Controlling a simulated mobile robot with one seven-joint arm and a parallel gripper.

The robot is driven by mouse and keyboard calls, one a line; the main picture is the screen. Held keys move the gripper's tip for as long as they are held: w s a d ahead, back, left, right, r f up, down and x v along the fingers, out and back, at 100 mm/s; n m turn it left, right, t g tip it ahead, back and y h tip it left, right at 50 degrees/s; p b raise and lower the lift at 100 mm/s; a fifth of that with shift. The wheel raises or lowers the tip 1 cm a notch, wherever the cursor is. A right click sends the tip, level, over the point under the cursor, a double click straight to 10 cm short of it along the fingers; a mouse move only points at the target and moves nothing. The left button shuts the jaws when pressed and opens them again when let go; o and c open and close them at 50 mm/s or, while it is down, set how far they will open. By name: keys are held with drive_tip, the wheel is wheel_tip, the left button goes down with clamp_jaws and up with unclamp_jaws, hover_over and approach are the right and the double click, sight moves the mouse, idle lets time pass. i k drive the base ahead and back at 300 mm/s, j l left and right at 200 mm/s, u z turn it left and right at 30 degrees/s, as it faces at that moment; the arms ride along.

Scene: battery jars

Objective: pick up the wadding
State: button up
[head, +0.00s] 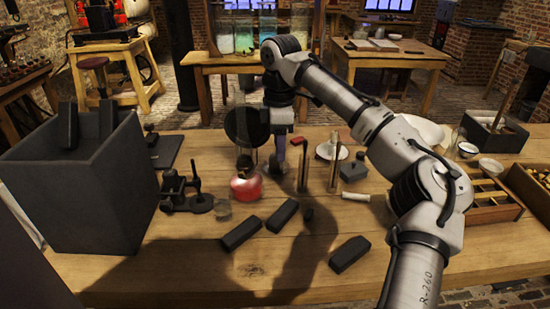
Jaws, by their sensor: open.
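I cannot single out the wadding with certainty. A small white roll (355,196) lies on the workbench (200,262) right of the middle. A larger pale, flat thing (424,130) lies farther back, partly hidden behind my arm; I cannot tell whether it is a dish or soft material. My gripper (280,165) points down over the middle of the bench, behind the dark blocks and left of the white roll. It is open. Its fingertips are small in view, and I see nothing clearly held between them.
Tall glass tubes (334,165) stand close right of my gripper. A red-filled vessel (246,187) stands to its left. Dark blocks (242,232) lie in front. A large grey box (110,195) fills the left; a compartmented wooden tray (492,212) is at right. The front bench is mostly clear.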

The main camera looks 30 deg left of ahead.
sight(274, 166)
drive_tip(key=i+j, duration=0.65)
drive_tip(key=j, duration=0.1)
